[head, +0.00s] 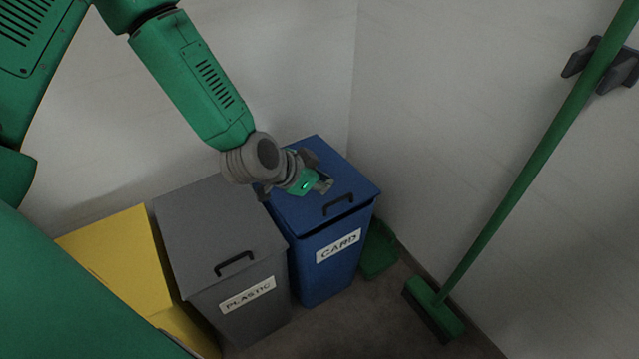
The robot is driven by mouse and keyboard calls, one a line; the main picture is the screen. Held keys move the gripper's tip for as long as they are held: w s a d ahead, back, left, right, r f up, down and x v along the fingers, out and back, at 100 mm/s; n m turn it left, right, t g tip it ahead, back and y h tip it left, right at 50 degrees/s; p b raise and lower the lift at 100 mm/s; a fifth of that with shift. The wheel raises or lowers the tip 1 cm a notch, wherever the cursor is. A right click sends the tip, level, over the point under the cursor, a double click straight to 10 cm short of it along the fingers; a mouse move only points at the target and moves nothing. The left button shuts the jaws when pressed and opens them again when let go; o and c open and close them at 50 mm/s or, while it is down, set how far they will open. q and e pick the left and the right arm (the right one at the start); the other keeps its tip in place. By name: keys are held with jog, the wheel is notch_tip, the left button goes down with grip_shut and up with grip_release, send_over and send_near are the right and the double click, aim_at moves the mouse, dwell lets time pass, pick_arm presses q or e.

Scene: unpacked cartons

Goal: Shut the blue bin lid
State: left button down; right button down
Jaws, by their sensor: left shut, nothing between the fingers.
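The blue bin (328,270), labelled CARD, stands in the corner between the two walls. Its blue lid (355,190) lies down over the top, with a dark handle near its front edge. A thin dark line shows under the front edge; I cannot tell if the lid is fully seated. My left gripper (325,184) is shut and empty, over the middle of the lid. I cannot tell if it touches the lid. My left wrist and gripper hide the lid's left part. My right gripper is not in view.
A grey bin (210,225) labelled PLASTIC stands left of the blue bin, its lid down. A yellow bin (115,260) is farther left, partly hidden. A green dustpan (380,250) is right of the blue bin. A green broom (520,185) leans at the right wall holder.

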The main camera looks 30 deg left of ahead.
pick_arm(q)
jog(key=b, duration=0.2)
send_over(342, 197)
jog(key=s, duration=0.2)
notch_tip(342, 197, down, 5)
jog(key=shift+a+r, duration=0.15)
jog(key=shift+r, duration=0.05)
notch_tip(342, 197, down, 2)
jog(key=shift+a+f+b, duration=0.1)
jog(key=shift+f+b, duration=0.1)
jog(key=shift+b, duration=0.2)
jog(key=shift+w+a+f, duration=0.1)
jog(key=shift+a+f, duration=0.05)
jog(key=shift+f, duration=0.45)
